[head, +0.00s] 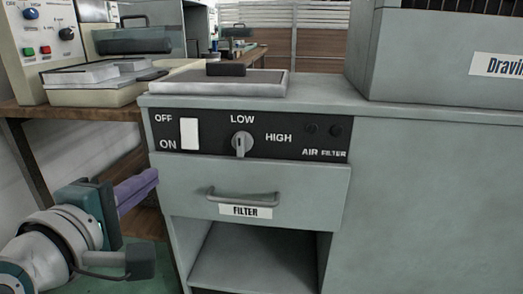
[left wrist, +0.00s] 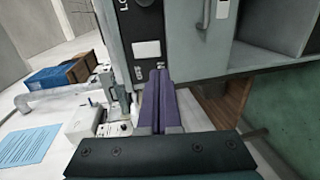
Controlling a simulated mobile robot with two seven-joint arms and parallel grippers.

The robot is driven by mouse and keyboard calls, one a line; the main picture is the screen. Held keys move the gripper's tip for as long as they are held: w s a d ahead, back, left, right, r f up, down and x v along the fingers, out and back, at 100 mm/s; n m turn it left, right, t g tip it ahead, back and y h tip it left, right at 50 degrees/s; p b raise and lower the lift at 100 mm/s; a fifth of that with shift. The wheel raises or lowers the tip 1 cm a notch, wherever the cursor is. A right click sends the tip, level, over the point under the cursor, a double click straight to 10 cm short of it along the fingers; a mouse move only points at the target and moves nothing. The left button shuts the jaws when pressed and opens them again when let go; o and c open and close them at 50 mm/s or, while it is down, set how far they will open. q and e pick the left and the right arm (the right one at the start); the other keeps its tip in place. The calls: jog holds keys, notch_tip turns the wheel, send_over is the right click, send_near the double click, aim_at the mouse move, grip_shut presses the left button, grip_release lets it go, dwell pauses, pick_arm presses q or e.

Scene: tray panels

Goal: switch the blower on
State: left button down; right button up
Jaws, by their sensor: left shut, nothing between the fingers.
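The blower's control panel (head: 265,138) is a black strip on the front of a grey cabinet. Its white rocker switch (head: 189,134) sits at the left end, with OFF printed above and ON below; which side is pressed in, I cannot tell. The switch also shows in the left wrist view (left wrist: 146,49). My left gripper (head: 155,178) has purple fingers, shut and empty, left of the cabinet and lower than the switch. In the left wrist view, its fingertips (left wrist: 158,72) point towards the panel near the switch; contact is not visible. My right gripper is not in view.
A speed knob (head: 241,143) is right of the switch, between LOW and HIGH. A FILTER drawer (head: 250,195) with a protruding handle (head: 243,199) is below the panel. A bench with a control box (head: 38,45) stands at the left. The space before the panel looks clear.

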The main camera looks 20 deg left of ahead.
aim_at(192, 150)
pick_arm(q)
jog(key=b+x, duration=0.5)
jog(key=x, duration=0.8)
jog(key=shift+f+b, duration=0.1)
jog(key=shift+b, duration=0.2)
jog(key=shift+w+a, duration=0.15)
jog(key=shift+w, duration=0.25)
